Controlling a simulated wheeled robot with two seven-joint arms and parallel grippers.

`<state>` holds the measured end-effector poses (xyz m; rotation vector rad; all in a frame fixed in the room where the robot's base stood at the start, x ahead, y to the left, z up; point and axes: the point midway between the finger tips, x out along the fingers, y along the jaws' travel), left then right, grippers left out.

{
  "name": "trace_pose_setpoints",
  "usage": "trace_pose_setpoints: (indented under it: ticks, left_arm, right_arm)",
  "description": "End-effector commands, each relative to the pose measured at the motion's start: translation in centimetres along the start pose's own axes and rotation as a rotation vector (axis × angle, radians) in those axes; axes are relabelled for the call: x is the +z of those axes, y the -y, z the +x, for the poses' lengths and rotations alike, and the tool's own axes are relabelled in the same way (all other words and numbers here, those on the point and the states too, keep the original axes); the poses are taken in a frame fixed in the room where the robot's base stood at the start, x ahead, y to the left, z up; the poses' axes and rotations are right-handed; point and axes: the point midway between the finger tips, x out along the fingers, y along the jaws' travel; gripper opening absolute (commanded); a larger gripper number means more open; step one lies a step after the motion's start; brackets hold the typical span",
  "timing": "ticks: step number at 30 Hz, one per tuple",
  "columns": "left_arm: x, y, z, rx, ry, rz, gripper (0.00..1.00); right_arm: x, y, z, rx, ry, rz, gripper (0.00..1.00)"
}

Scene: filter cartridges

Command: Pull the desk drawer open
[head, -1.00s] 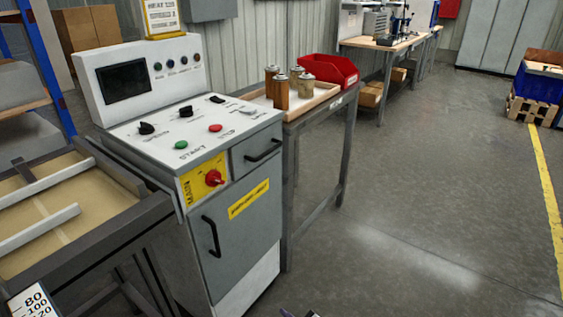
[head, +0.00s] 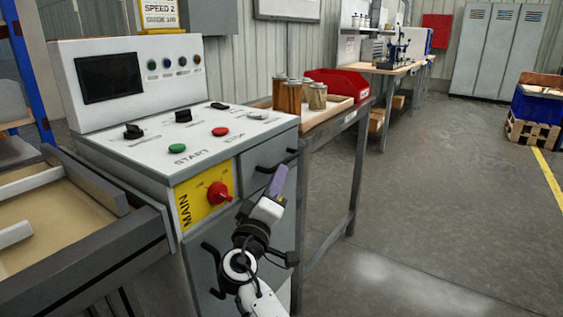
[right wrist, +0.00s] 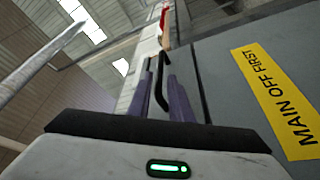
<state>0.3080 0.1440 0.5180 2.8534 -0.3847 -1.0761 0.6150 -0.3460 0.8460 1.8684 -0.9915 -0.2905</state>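The desk drawer (head: 252,179) is a grey front at the upper right of the control console, and it looks shut. Its black bar handle (head: 277,162) sticks out; it also shows in the right wrist view (right wrist: 160,88). My right gripper (head: 278,180) is in front of the drawer, just by the handle, and covers part of the front. In the right wrist view its two purple fingers stand apart, with the handle showing between them. I cannot tell whether they touch it. My left gripper is not in view.
Close by are a red main switch (head: 219,193) and, below the drawer, a cabinet door with a yellow label (right wrist: 286,105). A side table with several brown canisters (head: 288,97) and a red bin (head: 338,84) stands right of the console. The floor (head: 430,200) at right is clear.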

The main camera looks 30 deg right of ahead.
Motion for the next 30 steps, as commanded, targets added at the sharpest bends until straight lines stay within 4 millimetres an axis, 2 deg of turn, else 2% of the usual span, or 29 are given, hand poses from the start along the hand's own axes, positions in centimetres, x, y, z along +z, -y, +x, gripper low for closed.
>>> trace_pose_setpoints:
  ticks: [1, 6, 12, 23, 27, 30]
  left_arm:
    - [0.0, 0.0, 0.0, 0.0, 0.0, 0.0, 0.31]
    - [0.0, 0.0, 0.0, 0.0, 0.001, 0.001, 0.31]
    - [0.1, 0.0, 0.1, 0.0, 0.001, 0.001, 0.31]
    - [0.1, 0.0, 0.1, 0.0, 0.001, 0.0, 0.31]
    - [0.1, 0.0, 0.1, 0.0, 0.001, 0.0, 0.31]
    - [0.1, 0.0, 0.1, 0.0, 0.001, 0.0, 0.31]
  right_arm:
    - [-0.1, -0.1, 1.2, 0.003, -0.001, -0.001, 0.19]
    - [0.0, -0.1, 4.3, 0.002, -0.001, -0.001, 0.19]
    - [0.0, 0.0, 6.5, 0.0, -0.001, 0.001, 0.19]
    - [0.0, 0.0, 7.1, -0.001, -0.001, 0.0, 0.19]
    - [0.0, 0.0, 7.1, -0.001, -0.001, 0.0, 0.0]
    - [0.0, 0.0, 7.1, -0.001, -0.001, 0.0, 0.0]
